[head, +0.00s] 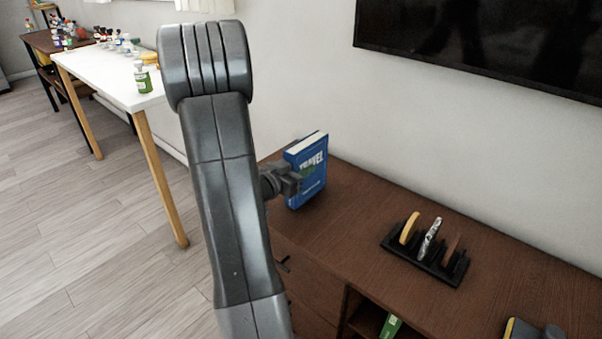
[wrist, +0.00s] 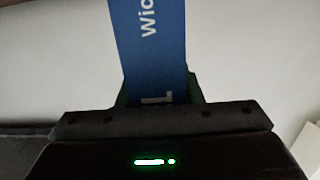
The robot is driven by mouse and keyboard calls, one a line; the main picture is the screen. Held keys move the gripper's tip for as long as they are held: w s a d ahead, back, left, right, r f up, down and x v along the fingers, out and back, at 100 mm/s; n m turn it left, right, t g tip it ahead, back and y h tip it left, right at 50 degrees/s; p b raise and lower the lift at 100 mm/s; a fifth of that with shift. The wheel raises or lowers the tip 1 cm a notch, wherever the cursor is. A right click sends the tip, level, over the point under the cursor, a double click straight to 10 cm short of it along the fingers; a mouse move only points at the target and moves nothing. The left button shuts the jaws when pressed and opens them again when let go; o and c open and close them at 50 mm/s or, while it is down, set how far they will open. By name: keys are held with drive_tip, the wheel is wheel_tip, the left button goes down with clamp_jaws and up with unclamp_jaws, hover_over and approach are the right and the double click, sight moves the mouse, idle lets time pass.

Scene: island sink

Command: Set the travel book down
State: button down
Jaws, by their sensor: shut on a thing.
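The blue travel book (head: 312,183) stands upright at the left end of the brown wooden cabinet (head: 345,238) in the head view. Its cover with white lettering faces the camera side. My gripper (head: 292,180) is shut on the book at its left edge. In the wrist view the blue book (wrist: 150,45) rises from between the jaws of my gripper (wrist: 155,95). The book's lower edge looks at or very close to the cabinet top; I cannot tell whether it touches. My arm hides part of the cabinet's left end.
A black rack (head: 425,257) with several thin items stands on the cabinet to the right of the book. The cabinet top between them is clear. A dark screen (head: 490,40) hangs on the wall above. A white table (head: 110,78) with bottles stands at the far left.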

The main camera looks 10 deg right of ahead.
drive_tip(key=shift+f, duration=0.25)
drive_tip(key=c, duration=1.4)
unclamp_jaws()
drive_tip(key=shift+f, duration=0.15)
drive_tip(key=shift+c, duration=0.2)
drive_tip(key=o, duration=0.4)
drive_tip(key=shift+r, duration=0.2)
drive_tip(key=shift+a+r, duration=0.1)
drive_tip(key=p+v, duration=0.2)
drive_tip(key=v, duration=0.9)
drive_tip(key=shift+s+a, duration=0.3)
drive_tip(key=x, duration=0.4)
drive_tip(key=b+x, duration=0.1)
drive_tip(key=x, duration=0.7)
drive_tip(key=shift+d+r, duration=0.1)
drive_tip(key=shift+r, duration=0.85)
